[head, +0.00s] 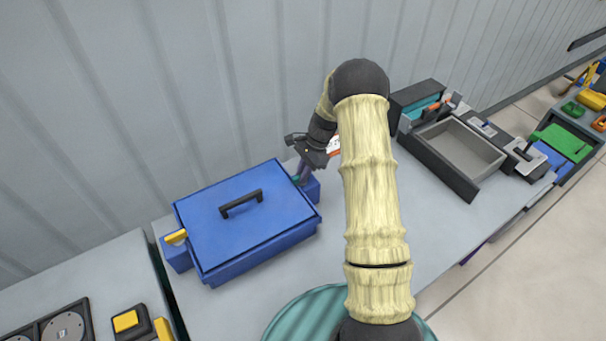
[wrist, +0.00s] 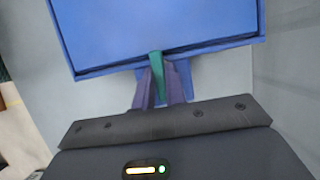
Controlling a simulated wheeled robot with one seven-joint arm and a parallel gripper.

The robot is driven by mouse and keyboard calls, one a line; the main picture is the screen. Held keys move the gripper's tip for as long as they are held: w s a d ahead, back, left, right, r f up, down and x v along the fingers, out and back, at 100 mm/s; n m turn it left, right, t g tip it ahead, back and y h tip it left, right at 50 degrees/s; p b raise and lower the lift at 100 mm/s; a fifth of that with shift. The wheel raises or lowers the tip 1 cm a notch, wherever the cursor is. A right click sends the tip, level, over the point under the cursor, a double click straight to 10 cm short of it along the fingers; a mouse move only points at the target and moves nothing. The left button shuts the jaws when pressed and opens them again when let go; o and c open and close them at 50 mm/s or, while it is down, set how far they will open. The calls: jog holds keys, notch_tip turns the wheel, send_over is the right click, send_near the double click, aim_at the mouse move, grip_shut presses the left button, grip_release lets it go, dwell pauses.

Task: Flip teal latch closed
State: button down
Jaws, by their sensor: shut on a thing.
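A blue box (head: 245,215) with a black handle on its lid stands on the grey worktop, and its lid looks down on the box. The teal latch (wrist: 155,62) is at the box's side, by a small blue block (head: 312,189) on the box's right in the head view. My gripper (head: 301,174) is at that side, pointing down. In the wrist view, my gripper's purple fingers (wrist: 160,85) are shut on the teal latch, one on each side. The fingers hide part of the latch, so I cannot tell its exact angle.
A yellow latch (head: 175,237) sits on the box's left side. A grey wall (head: 110,100) rises close behind. An open grey drawer or tray (head: 459,153) stands to the right, with a green-and-blue bin beyond it. The worktop (head: 310,245) before the box is clear.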

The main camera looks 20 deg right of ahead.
jog(key=c, duration=1.4)
grip_release()
jog(key=shift+c, duration=0.2)
jog(key=b+v, duration=0.4)
jog(key=v, duration=1.3)
jog(key=shift+d+r, duration=0.15)
jog(key=shift+w, duration=0.1)
jog(key=s+a+n+t+h, duration=0.1)
jog(key=s+a+n, duration=0.2)
jog(key=s+n, duration=0.2)
jog(key=s+a+f+n+t+h, duration=0.1)
jog(key=s+a+n, duration=0.3)
jog(key=s, duration=0.8)
jog(key=s+a+f+n+t+h, duration=0.1)
jog(key=s+a+n+h, duration=0.1)
jog(key=s+n, duration=0.4)
jog(key=s+a, duration=0.1)
jog(key=s, duration=0.1)
jog(key=shift+s+a+t, duration=0.35)
jog(key=shift+t, duration=0.05)
jog(key=shift+f, duration=0.1)
